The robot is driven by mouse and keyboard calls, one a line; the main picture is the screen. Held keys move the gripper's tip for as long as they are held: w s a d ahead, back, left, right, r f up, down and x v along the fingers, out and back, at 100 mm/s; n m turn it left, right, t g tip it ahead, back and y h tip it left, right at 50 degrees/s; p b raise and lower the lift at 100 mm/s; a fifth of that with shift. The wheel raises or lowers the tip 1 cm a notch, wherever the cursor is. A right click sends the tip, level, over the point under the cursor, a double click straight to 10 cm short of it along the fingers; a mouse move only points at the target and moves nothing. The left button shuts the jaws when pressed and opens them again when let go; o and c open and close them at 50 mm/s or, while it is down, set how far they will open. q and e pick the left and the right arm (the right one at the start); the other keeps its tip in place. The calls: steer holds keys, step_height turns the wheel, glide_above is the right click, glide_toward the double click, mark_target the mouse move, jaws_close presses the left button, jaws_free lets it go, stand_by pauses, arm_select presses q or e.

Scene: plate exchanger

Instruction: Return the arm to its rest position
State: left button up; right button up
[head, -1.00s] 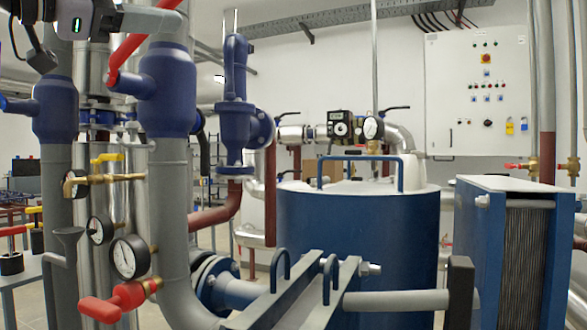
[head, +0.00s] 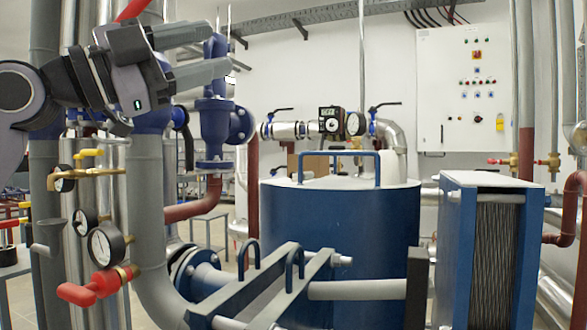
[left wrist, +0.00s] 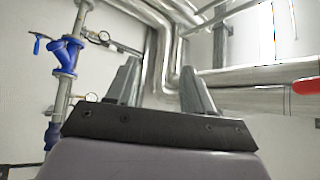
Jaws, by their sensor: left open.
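My left gripper (head: 225,52) is at the upper left of the head view, with its two grey fingers apart and pointing right. Nothing is between them. It is in front of the blue valve body (head: 152,121), which it partly hides, and its fingers overlap the top of the blue fitting (head: 214,125) in the picture. In the left wrist view, the open fingers (left wrist: 160,68) point at silver pipes (left wrist: 165,40); I cannot tell how far off these are. A red bar (head: 133,10) shows above the gripper. My right gripper is not in view.
Gauges (head: 105,245) and a red-handled valve (head: 97,287) are below the left arm. A blue tank (head: 340,235) stands in the middle and the plate exchanger (head: 455,250) at right. A control panel (head: 465,90) hangs on the back wall.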

arm_select(q)
steer(key=w+a+f+n+t+y, duration=0.1)
steer(key=a+f+n+t+y, duration=0.25)
steer(key=f+n+y, duration=0.75)
steer(key=w+a+f+n+t+y, duration=0.1)
steer(key=a+f+n+t+y, duration=0.35)
steer(key=f, duration=1.25)
steer(key=w+a+f+n+y, duration=0.2)
steer(key=a+f+n+y, duration=0.35)
steer(key=f+n, duration=0.7)
steer(key=s+f+m+g, duration=0.1)
steer(key=s+f+g, duration=0.4)
steer(key=f, duration=0.6)
steer(key=s+f+m+g, duration=0.1)
steer(key=s+f+g, duration=0.2)
steer(key=s+f, duration=0.6)
steer(key=s+d+f+m+g+h, duration=0.25)
steer(key=s+f+g, duration=0.6)
steer(key=s, duration=0.65)
steer(key=w+d+r+t+h+p, duration=0.1)
steer(key=w+t+p, duration=0.4)
steer(key=p, duration=0.7)
steer(key=d+m+t, duration=0.1)
steer(key=t, duration=0.1)
steer(key=shift+w+d+t, duration=0.15)
steer(key=shift+w+t, duration=0.1)
steer(key=shift+t, duration=0.1)
